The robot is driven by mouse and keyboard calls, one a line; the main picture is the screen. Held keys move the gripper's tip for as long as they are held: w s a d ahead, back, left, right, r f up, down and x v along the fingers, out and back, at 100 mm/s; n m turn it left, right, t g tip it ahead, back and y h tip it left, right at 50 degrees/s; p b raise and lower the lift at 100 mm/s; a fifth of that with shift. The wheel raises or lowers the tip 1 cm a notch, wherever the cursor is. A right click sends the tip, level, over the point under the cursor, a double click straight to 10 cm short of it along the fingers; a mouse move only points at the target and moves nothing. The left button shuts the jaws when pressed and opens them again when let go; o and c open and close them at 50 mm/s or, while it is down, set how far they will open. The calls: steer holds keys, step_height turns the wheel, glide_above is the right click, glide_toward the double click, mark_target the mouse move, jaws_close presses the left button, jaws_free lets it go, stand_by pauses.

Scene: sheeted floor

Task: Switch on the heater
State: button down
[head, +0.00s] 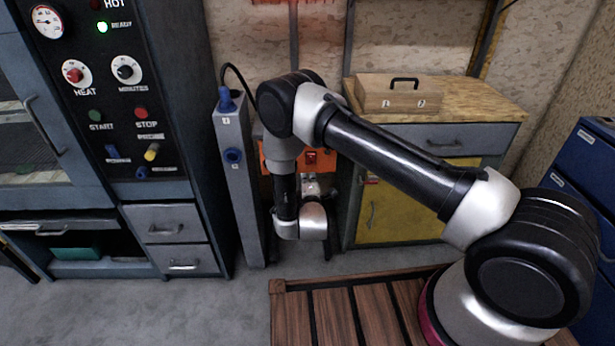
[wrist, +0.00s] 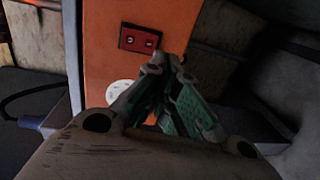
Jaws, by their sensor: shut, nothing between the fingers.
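The heater is an orange box (head: 328,160) standing behind my arm, between the grey-blue post and the yellow cabinet. Its orange face (wrist: 100,45) fills the middle of the wrist view. A red rocker switch (wrist: 141,38) with two marks sits on that face; it also shows small in the head view (head: 311,157). A round white dial (wrist: 120,93) lies below it, partly covered by my gripper. My gripper (wrist: 168,62) is shut and empty, its tips below and right of the switch in the wrist view. Contact with the face cannot be told.
A grey-blue post (head: 236,190) with blue knobs stands close left of the heater. The oven cabinet (head: 165,190) is further left. A yellow-doored cabinet (head: 400,210) with a wooden box (head: 398,95) on top stands right. A slatted wooden platform (head: 330,315) lies in front.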

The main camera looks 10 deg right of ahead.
steer(key=s+f, duration=0.1)
steer(key=s, duration=0.7)
steer(key=shift+s+a, duration=0.2)
